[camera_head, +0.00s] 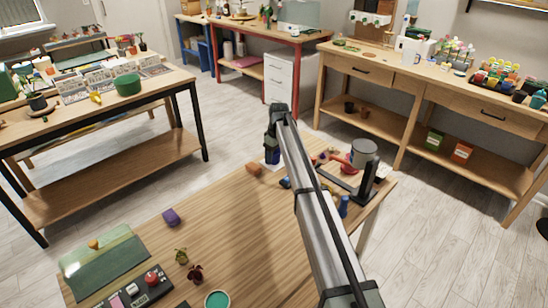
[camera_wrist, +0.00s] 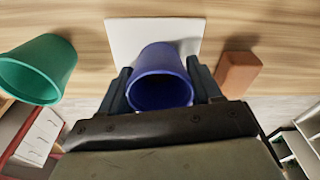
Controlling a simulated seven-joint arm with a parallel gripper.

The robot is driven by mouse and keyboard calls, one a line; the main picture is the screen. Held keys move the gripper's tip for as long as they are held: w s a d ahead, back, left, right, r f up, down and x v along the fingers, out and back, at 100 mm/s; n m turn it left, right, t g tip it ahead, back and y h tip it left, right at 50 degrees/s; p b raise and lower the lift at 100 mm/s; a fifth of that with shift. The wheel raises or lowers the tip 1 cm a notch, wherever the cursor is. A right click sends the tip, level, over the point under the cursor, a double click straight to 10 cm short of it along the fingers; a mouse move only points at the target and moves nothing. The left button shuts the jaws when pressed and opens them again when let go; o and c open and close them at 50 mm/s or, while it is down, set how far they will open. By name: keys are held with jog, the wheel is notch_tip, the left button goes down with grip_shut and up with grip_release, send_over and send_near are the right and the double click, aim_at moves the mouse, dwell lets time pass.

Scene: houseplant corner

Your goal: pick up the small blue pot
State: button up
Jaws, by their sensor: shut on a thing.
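The small blue pot (camera_wrist: 158,62) is between the two fingers of my gripper (camera_wrist: 160,80) in the wrist view, its open rim facing the camera. The fingers press on its two sides. In the head view the blue pot (camera_head: 272,157) shows as a small dark blue patch below my gripper (camera_head: 273,136), near the far edge of the wooden table. My arm hides part of this area. I cannot tell whether the pot touches the surface beneath it.
A white square piece (camera_wrist: 122,38) lies behind the pot. A reddish-brown block (camera_wrist: 237,73) is to its right and a green pot (camera_wrist: 40,68) to its left. On the table (camera_head: 240,230) stand a purple item (camera_head: 171,217), a grey cylinder (camera_head: 364,152) on a dark stand, and small plants (camera_head: 182,256).

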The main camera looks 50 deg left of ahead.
jog(key=shift+r, duration=0.1)
jog(key=shift+c, duration=0.4)
jog(key=r, duration=0.9)
jog(key=shift+w+d, duration=0.15)
jog(key=shift+w, duration=0.15)
jog(key=w+d+r+m, duration=0.1)
jog(key=w+d, duration=0.2)
jog(key=d, duration=0.5)
jog(key=w+d+r+m, duration=0.1)
jog(key=w+d, duration=0.2)
jog(key=d, duration=0.5)
jog(key=s+d+f+n, duration=0.2)
jog(key=s+d, duration=0.4)
jog(key=d, duration=0.2)
notch_tip(320, 180, down, 9)
jog(key=shift+d+f, duration=0.1)
jog(key=shift+f, duration=0.45)
